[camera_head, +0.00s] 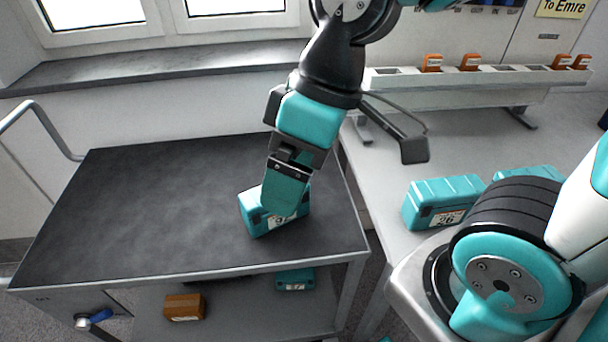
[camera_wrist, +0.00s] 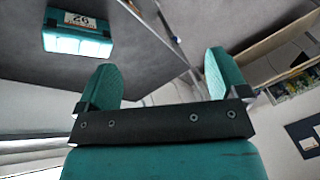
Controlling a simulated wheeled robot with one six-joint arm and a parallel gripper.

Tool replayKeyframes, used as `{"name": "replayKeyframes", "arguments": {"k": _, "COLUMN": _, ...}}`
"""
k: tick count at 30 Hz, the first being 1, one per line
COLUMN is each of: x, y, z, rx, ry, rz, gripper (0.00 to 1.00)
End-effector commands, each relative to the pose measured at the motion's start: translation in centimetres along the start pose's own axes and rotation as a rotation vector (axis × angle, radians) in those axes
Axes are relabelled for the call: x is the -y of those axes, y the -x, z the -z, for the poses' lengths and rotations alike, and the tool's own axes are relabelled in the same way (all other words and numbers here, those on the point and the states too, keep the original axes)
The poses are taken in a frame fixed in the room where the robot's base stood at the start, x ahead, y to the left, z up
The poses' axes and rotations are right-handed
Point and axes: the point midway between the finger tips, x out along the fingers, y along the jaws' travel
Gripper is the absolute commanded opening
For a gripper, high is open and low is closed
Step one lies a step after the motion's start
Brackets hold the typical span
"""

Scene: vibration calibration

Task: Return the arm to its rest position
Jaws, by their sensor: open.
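My gripper (camera_head: 283,195) points down over the right part of the dark cart top (camera_head: 140,200). In the wrist view its two teal fingers (camera_wrist: 161,62) stand wide apart with nothing between them. A teal box (camera_head: 252,217) with a white number label sits on the cart top. In the head view my gripper covers part of it. In the wrist view the box (camera_wrist: 78,38) lies beyond and to the left of the fingers, apart from them. My arm reaches down from the top of the head view.
A grey bench (camera_head: 475,150) at right holds a rack (camera_head: 470,88) with several orange pieces. Teal boxes (camera_head: 440,200) stand beside my body. The cart's lower shelf holds an orange-brown box (camera_head: 184,307) and a teal box (camera_head: 294,280). The cart top's left part is clear.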

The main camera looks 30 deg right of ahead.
Motion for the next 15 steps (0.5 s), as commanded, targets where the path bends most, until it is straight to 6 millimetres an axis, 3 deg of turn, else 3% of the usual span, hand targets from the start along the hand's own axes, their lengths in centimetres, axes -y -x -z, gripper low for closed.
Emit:
{"name": "replayKeyframes", "arguments": {"k": 4, "x": 1.6, "y": 0.4, "z": -1.3, "rx": -0.002, "ry": -0.088, "rz": -0.002, "gripper": 0.92}}
{"name": "replayKeyframes", "arguments": {"k": 15, "x": 1.9, "y": 1.0, "z": -1.3, "rx": -0.001, "ry": -0.105, "rz": -0.002, "gripper": 0.92}}
